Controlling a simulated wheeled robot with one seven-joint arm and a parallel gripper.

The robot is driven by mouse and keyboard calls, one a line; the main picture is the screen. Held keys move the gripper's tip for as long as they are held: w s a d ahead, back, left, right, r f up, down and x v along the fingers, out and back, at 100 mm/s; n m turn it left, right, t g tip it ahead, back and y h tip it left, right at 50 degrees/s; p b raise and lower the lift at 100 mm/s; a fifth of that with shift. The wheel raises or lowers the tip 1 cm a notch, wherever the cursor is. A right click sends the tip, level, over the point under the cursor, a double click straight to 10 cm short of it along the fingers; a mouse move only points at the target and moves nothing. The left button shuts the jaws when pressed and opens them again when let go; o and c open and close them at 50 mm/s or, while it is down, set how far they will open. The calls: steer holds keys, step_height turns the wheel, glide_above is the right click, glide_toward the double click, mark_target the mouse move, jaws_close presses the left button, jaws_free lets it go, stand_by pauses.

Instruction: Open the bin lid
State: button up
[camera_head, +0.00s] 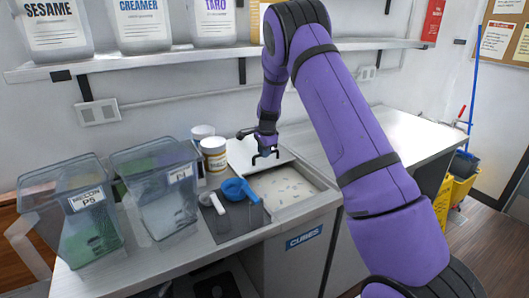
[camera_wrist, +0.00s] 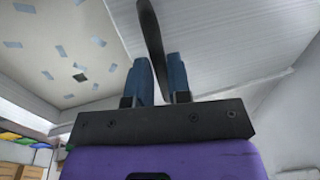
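The bin (camera_head: 304,205) is built into the counter, with a blue CUBES label on its front. Its front part is uncovered and pale contents with small bluish pieces show inside. The white lid (camera_head: 240,154) lies behind this opening; I cannot tell if it is slightly tilted. My gripper (camera_head: 265,151) is at the lid's dark handle (camera_head: 276,154). In the wrist view, my blue fingers (camera_wrist: 160,78) stand close on both sides of the long dark handle (camera_wrist: 152,35) and appear shut on it. The lid's ribbed white surface (camera_wrist: 230,45) fills the upper right there.
Left of the bin are a dark mat (camera_head: 225,224) with a blue scoop (camera_head: 238,190), a jar (camera_head: 214,156), a white cup (camera_head: 202,132) and two clear containers (camera_head: 160,185) (camera_head: 70,212). A shelf (camera_head: 190,57) spans the wall above. The right counter (camera_head: 385,140) is clear.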

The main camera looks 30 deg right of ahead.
steer(key=o, duration=0.3)
step_height(320, 180, up, 11)
steer(key=s, duration=0.2)
steer(key=shift+f, duration=0.2)
steer(key=shift+s, duration=0.1)
stand_by(0.5)
steer(key=s+a+r+n+t+y, duration=0.1)
steer(key=s+a+r+n, duration=0.3)
steer(key=s+r, duration=0.6)
steer(key=s+a+r+n+t, duration=0.1)
steer(key=s+a+r+n, duration=0.3)
steer(key=s+r, duration=0.65)
steer(key=s+a+n, duration=0.1)
steer(key=s+n, duration=0.2)
steer(key=s, duration=0.5)
steer(key=s+a+f+n, duration=0.1)
steer(key=s+n, duration=0.2)
steer(key=s, duration=0.6)
steer(key=s+a+n+t+h, duration=0.1)
steer(key=s+n, duration=0.2)
steer(key=s, duration=0.6)
steer(key=shift+s+a+f+n, duration=0.2)
steer(key=shift+a+f+n, duration=0.05)
steer(key=shift+f+n, duration=0.05)
